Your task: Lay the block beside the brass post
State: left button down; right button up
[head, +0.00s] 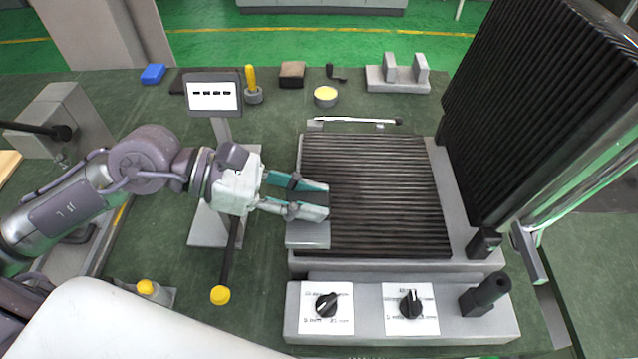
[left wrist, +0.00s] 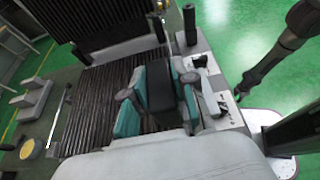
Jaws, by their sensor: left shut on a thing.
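My left gripper (head: 318,199) reaches in from the left over the left part of the dark ribbed heating plate (head: 390,190). Its teal fingers are shut on a smooth dark block (left wrist: 158,85), which shows between them in the left wrist view. In the head view the fingers hide much of the block. I cannot tell whether it touches the plate. A yellow upright post (head: 250,78) stands in a grey base at the back; I cannot tell for sure whether it is the brass post. My right gripper is not in view.
A ribbed upright panel (head: 545,100) rises at the right. A control box (head: 365,335) with two knobs lies in front. A brown block (head: 292,74), a yellow-topped cup (head: 325,96) and a blue block (head: 153,74) stand at the back. A small display (head: 213,95) stands behind my arm.

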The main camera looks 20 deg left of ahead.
pick_arm(q)
jog(key=shift+w, duration=0.55)
jog(key=w+f, duration=0.2)
jog(key=w, duration=0.1)
jog(key=w+a+f+p, duration=0.1)
jog(key=w+f, duration=0.1)
jog(key=w, duration=0.1)
jog(key=w+f+p, duration=0.1)
jog(key=w+f, duration=0.1)
jog(key=w, duration=0.1)
jog(key=shift+w+a, duration=0.1)
jog(key=shift+a, duration=0.3)
jog(key=shift+w+f, duration=0.25)
jog(key=shift+f, duration=0.2)
notch_tip(320, 180, down, 3)
jog(key=shift+a+f+p, duration=0.1)
jog(key=shift+f+p, duration=0.05)
jog(key=shift+p, duration=0.45)
jog(key=shift+f, duration=0.15)
jog(key=shift+f+b, duration=0.2)
jog(key=shift+b, duration=0.1)
jog(key=c, duration=1)
grip_release()
jog(key=shift+o, duration=0.4)
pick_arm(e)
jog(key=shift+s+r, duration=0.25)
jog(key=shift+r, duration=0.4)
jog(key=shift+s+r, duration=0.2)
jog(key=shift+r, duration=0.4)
